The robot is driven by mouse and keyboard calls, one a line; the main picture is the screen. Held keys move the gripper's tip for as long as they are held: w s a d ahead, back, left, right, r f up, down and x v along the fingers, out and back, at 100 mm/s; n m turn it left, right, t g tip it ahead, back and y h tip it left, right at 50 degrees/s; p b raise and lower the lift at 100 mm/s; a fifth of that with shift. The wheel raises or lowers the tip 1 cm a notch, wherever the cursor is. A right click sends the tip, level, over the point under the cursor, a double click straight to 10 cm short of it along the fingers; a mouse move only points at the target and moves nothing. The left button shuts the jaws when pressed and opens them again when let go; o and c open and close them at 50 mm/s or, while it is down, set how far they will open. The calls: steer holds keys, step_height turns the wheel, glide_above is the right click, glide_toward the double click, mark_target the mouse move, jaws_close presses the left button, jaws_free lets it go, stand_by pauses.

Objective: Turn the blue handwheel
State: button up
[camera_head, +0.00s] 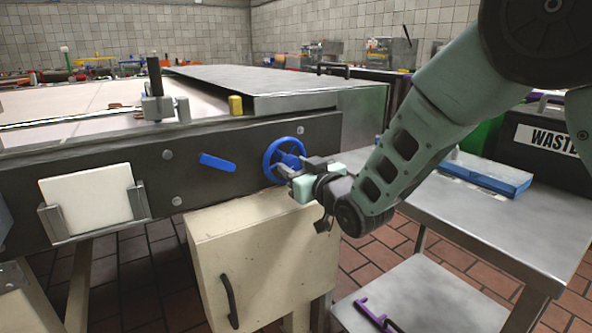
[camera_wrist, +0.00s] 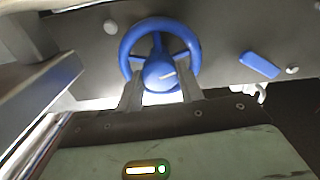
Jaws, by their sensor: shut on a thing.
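The blue handwheel (camera_head: 283,158) is mounted on the dark side panel of the long machine. It is a ring with spokes and a round hub. My gripper (camera_head: 290,168) is at the wheel's lower right in the head view. In the wrist view the handwheel (camera_wrist: 160,52) is at the top centre, with a white mark on its hub. The two fingers of my gripper (camera_wrist: 160,95) stand on either side of the hub's lower part and are shut on it. In the head view my gripper hides part of the wheel's lower right.
A blue lever (camera_head: 217,162) sits on the panel left of the wheel. A cream cabinet (camera_head: 250,255) with a dark handle stands below. A steel table (camera_head: 480,215) with a blue box (camera_head: 490,175) is at the right. A white plate (camera_head: 88,198) hangs at the left.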

steer(key=m, duration=0.3)
steer(key=shift+f+m+b, duration=0.1)
steer(key=shift+m+b, duration=0.3)
steer(key=m, duration=0.3)
steer(key=shift+m, duration=0.3)
steer(key=m, duration=0.6)
steer(key=shift+d, duration=0.1)
steer(key=m, duration=0.7)
steer(key=shift+m+p, duration=0.3)
steer(key=m+p, duration=0.1)
steer(key=m, duration=0.5)
steer(key=o, duration=1)
